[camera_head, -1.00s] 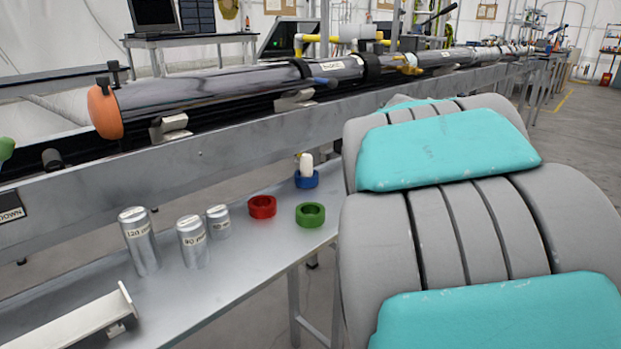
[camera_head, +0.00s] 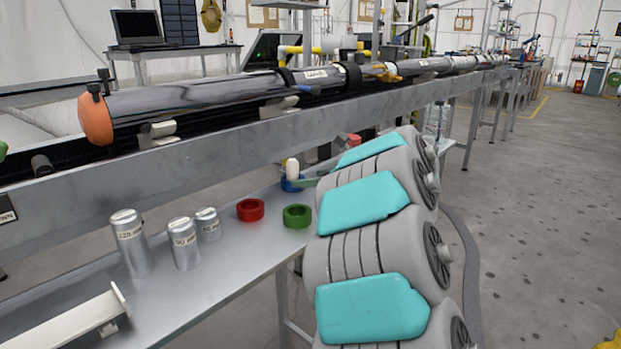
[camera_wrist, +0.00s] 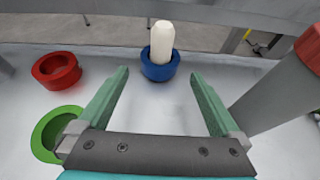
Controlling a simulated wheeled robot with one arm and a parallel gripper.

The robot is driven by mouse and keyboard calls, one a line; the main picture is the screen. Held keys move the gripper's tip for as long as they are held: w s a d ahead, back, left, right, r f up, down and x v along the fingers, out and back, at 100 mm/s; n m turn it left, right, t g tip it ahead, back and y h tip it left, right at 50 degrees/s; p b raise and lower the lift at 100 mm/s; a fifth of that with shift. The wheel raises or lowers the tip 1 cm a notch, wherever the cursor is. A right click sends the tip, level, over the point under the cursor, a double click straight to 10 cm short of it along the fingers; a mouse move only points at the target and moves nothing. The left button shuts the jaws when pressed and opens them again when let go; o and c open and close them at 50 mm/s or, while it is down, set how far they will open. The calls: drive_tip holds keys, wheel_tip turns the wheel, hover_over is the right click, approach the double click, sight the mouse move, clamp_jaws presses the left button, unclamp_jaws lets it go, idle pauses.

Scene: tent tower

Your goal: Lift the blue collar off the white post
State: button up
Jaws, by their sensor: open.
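The blue collar (camera_wrist: 160,68) sits around the base of the upright white post (camera_wrist: 162,38) in the wrist view. In the head view the blue collar (camera_head: 290,185) and white post (camera_head: 292,168) stand at the far end of the metal shelf, partly hidden by my arm and gripper. My gripper (camera_wrist: 158,78) is open and empty. Its two green fingers point toward the collar, one on each side in the wrist view, with the collar just beyond the tips. Neither finger visibly touches it.
A red ring (camera_head: 250,210) and a green ring (camera_head: 297,216) lie near the collar on the shelf (camera_head: 205,285). Several labelled metal cylinders (camera_head: 131,243) stand to the left. A long rail (camera_head: 230,140) runs behind. A grey post with a red part (camera_wrist: 275,92) rises at right in the wrist view.

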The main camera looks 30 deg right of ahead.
sight(297, 179)
drive_tip(key=x, duration=0.7)
drive_tip(key=shift+w+p, duration=0.2)
drive_tip(key=shift+p, duration=0.15)
drive_tip(key=c, duration=1.4)
drive_tip(key=o, duration=0.9)
drive_tip(key=c, duration=0.8)
drive_tip(key=shift+r+p, duration=2.3)
drive_tip(key=shift+r, duration=2.6)
